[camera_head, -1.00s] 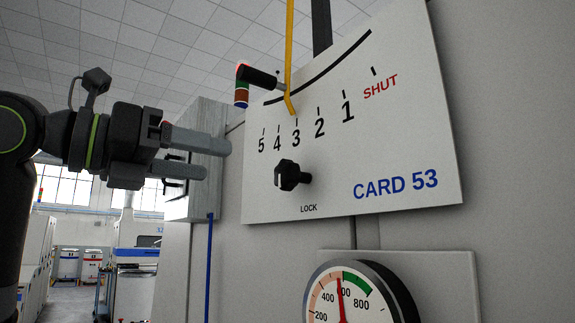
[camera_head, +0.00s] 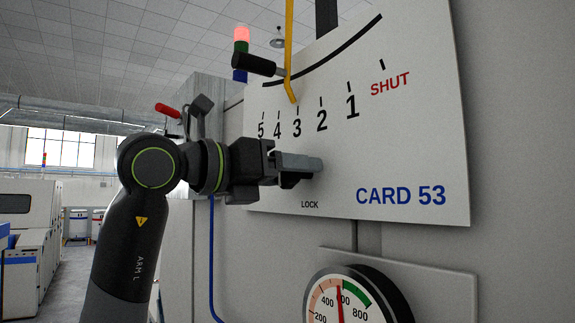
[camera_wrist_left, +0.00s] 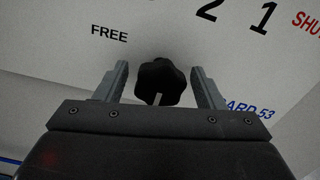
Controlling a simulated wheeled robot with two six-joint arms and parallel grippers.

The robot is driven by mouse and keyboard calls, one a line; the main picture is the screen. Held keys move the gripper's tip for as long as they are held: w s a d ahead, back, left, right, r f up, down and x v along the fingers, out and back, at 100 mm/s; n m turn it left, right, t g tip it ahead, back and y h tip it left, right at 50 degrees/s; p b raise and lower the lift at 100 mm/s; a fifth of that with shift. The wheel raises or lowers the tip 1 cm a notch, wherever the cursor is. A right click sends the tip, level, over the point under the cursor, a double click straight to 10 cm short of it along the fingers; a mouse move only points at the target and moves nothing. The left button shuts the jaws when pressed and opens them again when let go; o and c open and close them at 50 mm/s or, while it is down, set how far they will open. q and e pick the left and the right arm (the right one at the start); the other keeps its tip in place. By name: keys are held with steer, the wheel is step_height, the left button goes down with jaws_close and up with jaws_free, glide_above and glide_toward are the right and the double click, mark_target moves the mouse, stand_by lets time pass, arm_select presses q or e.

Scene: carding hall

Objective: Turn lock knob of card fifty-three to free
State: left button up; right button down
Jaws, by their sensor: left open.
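The plate of card fifty-three (camera_head: 425,160) is white, with a scale from 5 to 1, SHUT, and LOCK printed low. My left gripper (camera_head: 308,165) is at the plate just above the word LOCK, and it hides the lock knob in the head view. In the left wrist view the black lobed knob (camera_wrist_left: 162,80) stands between the two open fingers of the left gripper (camera_wrist_left: 162,88), with a visible gap on each side. A pale mark on the knob points down in that view. The word FREE (camera_wrist_left: 110,32) is printed at its upper left. My right gripper is not in view.
A yellow pointer (camera_head: 289,60) with a black handle (camera_head: 258,65) crosses the scale above my gripper. A round pressure gauge (camera_head: 345,295) juts out below the plate. A signal lamp (camera_head: 241,40) stands behind. Open hall lies at the left.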

arm_select(q)
steer(key=shift+a, duration=0.1)
steer(key=c, duration=1)
steer(key=shift+o, duration=0.2)
